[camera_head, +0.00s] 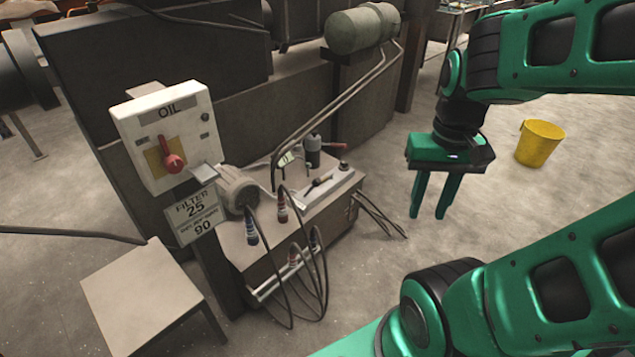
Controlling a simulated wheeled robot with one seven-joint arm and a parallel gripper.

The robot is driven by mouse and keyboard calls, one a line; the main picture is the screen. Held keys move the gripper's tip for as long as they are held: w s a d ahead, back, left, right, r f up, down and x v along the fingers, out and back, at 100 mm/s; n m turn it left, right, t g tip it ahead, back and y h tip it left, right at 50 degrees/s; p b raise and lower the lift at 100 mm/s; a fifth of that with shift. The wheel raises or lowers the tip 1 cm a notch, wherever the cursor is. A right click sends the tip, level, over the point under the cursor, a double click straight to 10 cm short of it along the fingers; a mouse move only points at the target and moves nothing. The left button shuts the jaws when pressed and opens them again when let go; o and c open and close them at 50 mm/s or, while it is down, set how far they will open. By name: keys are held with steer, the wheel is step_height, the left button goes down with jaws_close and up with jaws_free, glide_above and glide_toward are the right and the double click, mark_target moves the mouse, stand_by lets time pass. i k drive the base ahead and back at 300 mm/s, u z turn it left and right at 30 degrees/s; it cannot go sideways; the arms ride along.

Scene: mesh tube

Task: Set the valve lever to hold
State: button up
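A low grey machine unit (268,258) stands at the middle of the view. On its top are a dark upright cylinder (313,152) and a small lever with a red handle (334,146) pointing right. A white box marked OIL (185,125) stands to the left and carries a red rotary handle (175,163) on a yellow plate. I cannot tell which of these is the valve lever, and no hold mark is legible. My gripper (428,214) hangs fingers down, open and empty, to the right of the unit and apart from it.
A sign reading FILTER (195,212) hangs below the OIL box. A small grey table (140,290) stands at lower left. Cables and hoses (322,280) loop in front of the unit. A yellow bucket (540,145) stands at right. The floor beneath my gripper is clear.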

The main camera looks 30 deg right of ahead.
mark_target(316, 181)
steer(key=z, duration=0.05)
steer(key=i, duration=1)
steer(key=u, duration=0.05)
